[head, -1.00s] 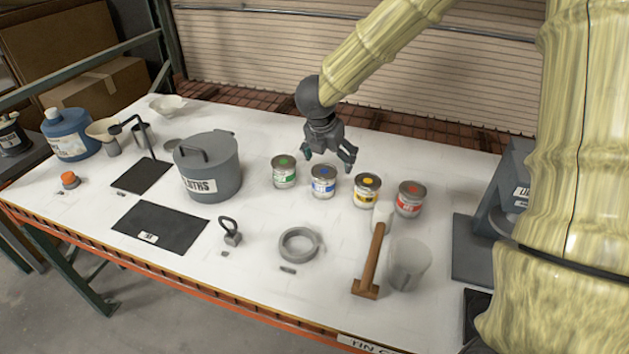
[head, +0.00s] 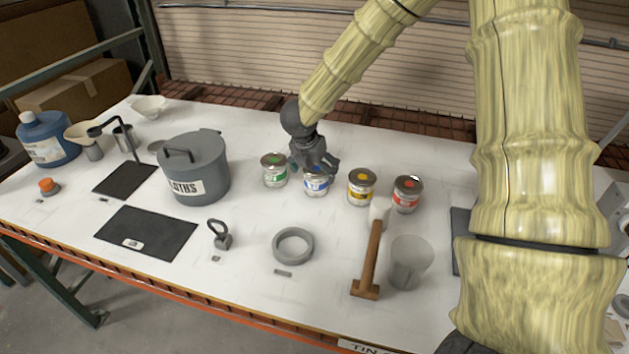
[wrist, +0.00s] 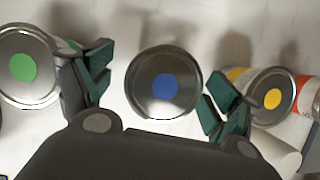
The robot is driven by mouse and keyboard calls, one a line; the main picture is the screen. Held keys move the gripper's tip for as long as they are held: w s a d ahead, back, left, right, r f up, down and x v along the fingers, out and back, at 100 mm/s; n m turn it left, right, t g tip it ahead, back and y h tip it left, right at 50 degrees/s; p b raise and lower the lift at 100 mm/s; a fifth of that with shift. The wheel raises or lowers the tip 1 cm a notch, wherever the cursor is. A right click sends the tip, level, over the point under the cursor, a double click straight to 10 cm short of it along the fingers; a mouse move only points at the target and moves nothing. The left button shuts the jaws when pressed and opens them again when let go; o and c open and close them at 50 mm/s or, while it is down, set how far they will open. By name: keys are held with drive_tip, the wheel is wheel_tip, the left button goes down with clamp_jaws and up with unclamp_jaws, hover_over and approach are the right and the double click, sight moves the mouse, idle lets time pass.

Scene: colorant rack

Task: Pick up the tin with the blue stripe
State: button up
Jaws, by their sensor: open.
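The blue-striped tin (head: 316,184) stands upright on the white table, second from the left in a row of tins. My gripper (head: 314,168) is open just above and behind it, partly covering its lid in the head view. In the wrist view the lid with a blue dot (wrist: 164,84) lies between my two spread fingers (wrist: 158,98), apart from both. The green tin (head: 275,171) is to its left; in the wrist view its lid (wrist: 25,66) is close by the left finger. The yellow tin (head: 361,188) is to its right, and its lid (wrist: 270,98) is near the right finger.
A red tin (head: 407,195) ends the row. A grey lidded bucket (head: 205,170) is left of the tins. A mallet (head: 369,259), a clear cup (head: 408,264) and a grey ring (head: 293,246) lie in front. Bare table (head: 335,222) separates the ring and tins.

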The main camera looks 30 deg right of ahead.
drive_tip(key=shift+s+d+r, duration=0.1)
drive_tip(key=shift+s+r, duration=0.05)
drive_tip(key=shift+s, duration=0.2)
drive_tip(key=shift+s+d+f+p, duration=0.1)
drive_tip(key=shift+f+p, duration=0.15)
drive_tip(key=shift+p, duration=0.15)
drive_tip(key=x, duration=0.1)
drive_tip(key=p+x, duration=0.1)
drive_tip(key=x, duration=0.1)
drive_tip(key=shift+w, duration=0.25)
drive_tip(key=shift+f, duration=0.45)
drive_tip(key=shift+d+f, duration=0.1)
drive_tip(key=shift+f, duration=0.15)
drive_tip(key=c, duration=1.1)
drive_tip(key=shift+c, duration=0.3)
